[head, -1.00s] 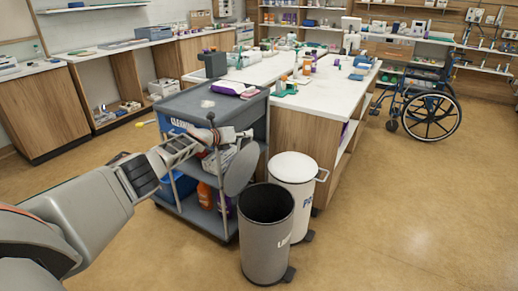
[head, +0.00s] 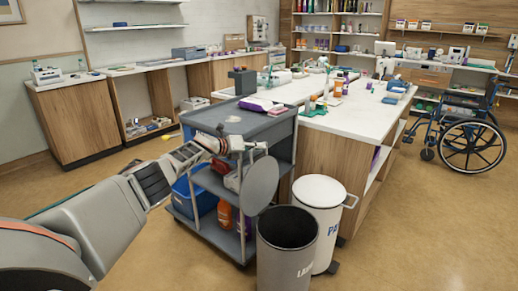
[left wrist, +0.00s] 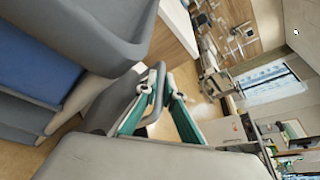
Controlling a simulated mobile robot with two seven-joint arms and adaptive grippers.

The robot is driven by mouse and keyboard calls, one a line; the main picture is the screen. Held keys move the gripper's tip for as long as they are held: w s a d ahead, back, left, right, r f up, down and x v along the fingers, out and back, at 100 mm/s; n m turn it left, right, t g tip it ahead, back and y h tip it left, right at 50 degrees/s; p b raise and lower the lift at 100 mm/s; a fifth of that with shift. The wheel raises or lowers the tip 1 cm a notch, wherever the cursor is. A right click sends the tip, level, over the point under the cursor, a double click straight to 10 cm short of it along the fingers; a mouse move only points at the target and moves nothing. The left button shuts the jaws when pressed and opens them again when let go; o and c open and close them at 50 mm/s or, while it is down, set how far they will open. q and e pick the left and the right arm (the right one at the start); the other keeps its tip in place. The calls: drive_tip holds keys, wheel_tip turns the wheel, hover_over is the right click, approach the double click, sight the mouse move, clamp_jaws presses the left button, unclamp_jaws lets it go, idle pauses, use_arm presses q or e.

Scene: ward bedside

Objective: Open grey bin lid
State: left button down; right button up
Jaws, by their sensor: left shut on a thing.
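The grey bin (head: 272,262) stands on the floor at the bottom of the head view, its dark inside showing. Its round grey lid (head: 261,187) stands steeply tilted at the left of the bin's mouth. My left gripper (head: 256,149) reaches in from the left at the lid's upper edge. In the left wrist view the gripper (left wrist: 158,92) has its teal-padded fingers shut on the lid's grey loop handle (left wrist: 152,108). My right gripper is not in view.
A grey cleaning cart (head: 240,126) stands close behind the lid and my left gripper. A white bin (head: 322,215) with a side handle stands right beside the grey bin. A white-topped counter (head: 350,115) is behind. Open floor lies right, towards a wheelchair (head: 470,140).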

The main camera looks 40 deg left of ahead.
use_arm(q)
drive_tip(key=c, duration=2.2)
unclamp_jaws()
drive_tip(key=shift+o, duration=0.2)
drive_tip(key=shift+s+a, duration=0.1)
drive_tip(key=shift+s+a+r, duration=0.15)
drive_tip(key=shift+s+a, duration=0.1)
drive_tip(key=shift+s, duration=0.3)
drive_tip(key=shift+s+r, duration=0.2)
drive_tip(key=shift+s, duration=0.4)
drive_tip(key=v, duration=0.9)
drive_tip(key=shift+s, duration=0.15)
